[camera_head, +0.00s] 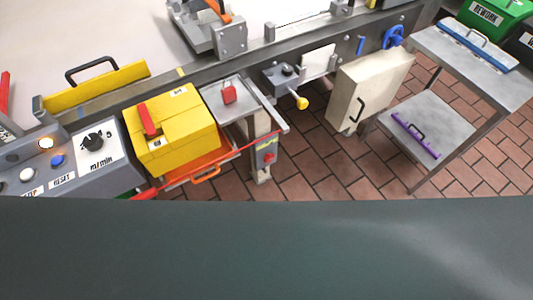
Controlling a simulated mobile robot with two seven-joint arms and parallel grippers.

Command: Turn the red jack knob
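A small red knob (268,157) sits on a grey box on a pale upright post (260,172), below the front of the machine, near the middle of the head view. It looks like the jack knob, but it is small and I cannot tell its turn position. A second red piece (229,93) stands on a grey metal plate (237,107) above and left of it. Neither of my grippers shows, and nothing touches either red piece. The bottom of the view is covered by a large dark surface that hides what lies below.
Left of the post are a yellow box (190,140) on an orange-red rack and a control panel (75,175). Right are a yellow-tipped lever (302,103), a cream cabinet (375,85) and a grey cart (480,75). Tiled floor (325,165) lies open right of the post.

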